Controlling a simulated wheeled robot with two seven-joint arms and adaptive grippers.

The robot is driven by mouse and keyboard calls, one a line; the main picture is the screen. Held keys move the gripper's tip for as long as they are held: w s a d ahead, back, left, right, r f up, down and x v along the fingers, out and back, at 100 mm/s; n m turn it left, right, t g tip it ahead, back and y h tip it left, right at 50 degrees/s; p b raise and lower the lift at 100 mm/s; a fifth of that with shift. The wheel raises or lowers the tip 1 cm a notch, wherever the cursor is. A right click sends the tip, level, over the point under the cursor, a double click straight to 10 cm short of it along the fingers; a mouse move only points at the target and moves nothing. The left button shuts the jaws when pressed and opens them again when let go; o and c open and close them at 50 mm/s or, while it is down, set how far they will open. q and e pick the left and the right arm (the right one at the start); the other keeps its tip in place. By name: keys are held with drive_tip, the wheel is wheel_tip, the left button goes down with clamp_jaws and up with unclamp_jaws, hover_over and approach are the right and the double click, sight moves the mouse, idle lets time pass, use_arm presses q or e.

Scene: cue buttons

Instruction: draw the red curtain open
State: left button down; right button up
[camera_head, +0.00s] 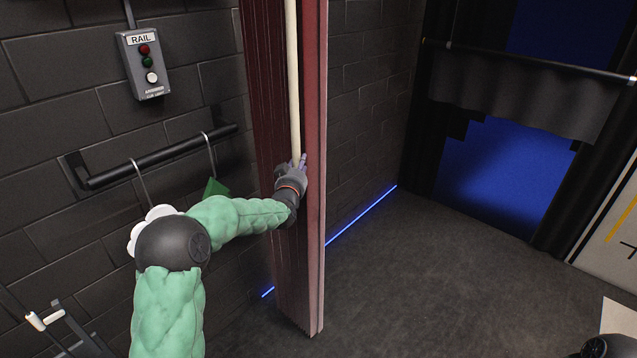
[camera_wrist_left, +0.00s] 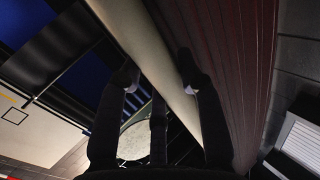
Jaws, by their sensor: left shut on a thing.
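The red curtain (camera_head: 315,230) hangs bunched in tight vertical folds in the middle of the head view. It also fills the upper right of the left wrist view (camera_wrist_left: 235,70). A pale pull rod (camera_head: 292,75) hangs along the curtain's face. My left gripper (camera_head: 301,163) is shut on this rod at about the curtain's mid-height. In the left wrist view the rod (camera_wrist_left: 150,45) passes between the fingers of my left gripper (camera_wrist_left: 158,80). The rod's lower end is hidden in the head view. My right gripper is not in view.
A control box marked RAIL (camera_head: 145,65) with several buttons is on the dark block wall, above a black bar (camera_head: 160,157) with hooks. A blue light strip (camera_head: 362,215) runs along the wall's foot. The grey floor (camera_head: 420,290) right of the curtain is clear.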

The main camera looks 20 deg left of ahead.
use_arm(q)
drive_tip(key=a, duration=0.1)
drive_tip(key=w+a+b, duration=0.1)
drive_tip(key=a, duration=0.2)
drive_tip(key=shift+w+a+r, duration=0.15)
drive_tip(key=shift+w+a, duration=0.1)
drive_tip(key=shift+a, duration=0.1)
drive_tip(key=shift+r, duration=0.1)
drive_tip(key=c, duration=0.9)
unclamp_jaws()
drive_tip(key=shift+o, duration=0.5)
drive_tip(key=shift+w+a+f, duration=0.15)
drive_tip(key=shift+f, duration=0.05)
drive_tip(key=v, duration=1.2)
drive_tip(key=shift+f, duration=0.1)
